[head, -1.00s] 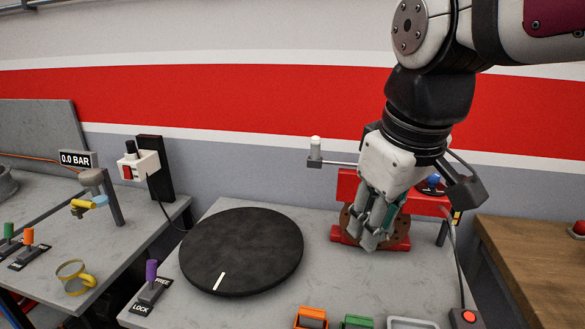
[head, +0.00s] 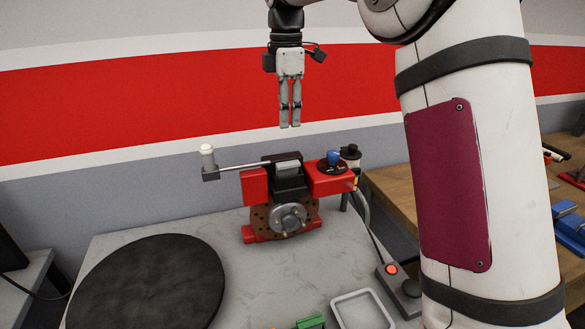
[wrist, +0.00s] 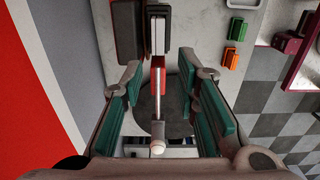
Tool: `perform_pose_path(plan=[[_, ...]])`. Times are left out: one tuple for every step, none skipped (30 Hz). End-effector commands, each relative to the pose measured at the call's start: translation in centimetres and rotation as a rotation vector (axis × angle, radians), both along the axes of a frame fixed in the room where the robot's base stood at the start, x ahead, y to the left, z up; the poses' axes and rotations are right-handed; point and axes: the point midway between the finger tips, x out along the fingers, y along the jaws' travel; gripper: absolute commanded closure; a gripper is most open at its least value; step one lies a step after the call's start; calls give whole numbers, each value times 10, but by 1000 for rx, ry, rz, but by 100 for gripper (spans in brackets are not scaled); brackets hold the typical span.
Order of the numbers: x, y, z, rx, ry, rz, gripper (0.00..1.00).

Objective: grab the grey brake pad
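My gripper (head: 290,125) hangs pointing down in the head view, above and apart from the red caliper stand (head: 330,184). In the wrist view its teal-padded fingers (wrist: 160,70) are spread wide with nothing held between them. A grey piece (head: 288,167) sits in the dark block at the top of the stand. It may be the grey brake pad, but I cannot tell for sure. In the wrist view light grey strips (wrist: 157,38) show below and between the fingers. A brown disc with a grey hub (head: 288,217) stands at the front of the stand.
A rod with a white knob (head: 208,158) sticks out left of the stand. A blue knob (head: 334,158) is at its right. A black turntable (head: 150,285), a pale tray (head: 362,312), a green block (head: 310,322) and a red-button box (head: 391,269) are on the bench.

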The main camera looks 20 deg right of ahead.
Motion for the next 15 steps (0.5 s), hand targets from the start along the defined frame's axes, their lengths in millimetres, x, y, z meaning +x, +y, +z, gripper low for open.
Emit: perform_pose_path(plan=[[0,0,-4,0,3,3,72],[0,0,-8,0,4,4,72],[-1,0,-14,0,5,4,72],[-1,0,-19,0,5,3,72],[-1,0,-25,0,6,3,72],[-2,0,-32,0,6,3,72],[-1,0,-39,0,6,3,72],[-1,0,-44,0,6,3,72],[-2,0,-52,0,6,3,72],[-2,0,-57,0,5,2,72],[-1,0,-62,0,5,2,72],[-1,1,-68,0,4,2,72],[-1,1,-71,0,4,2,72],[-1,1,-75,0,3,2,72],[0,1,-78,0,2,2,72]])
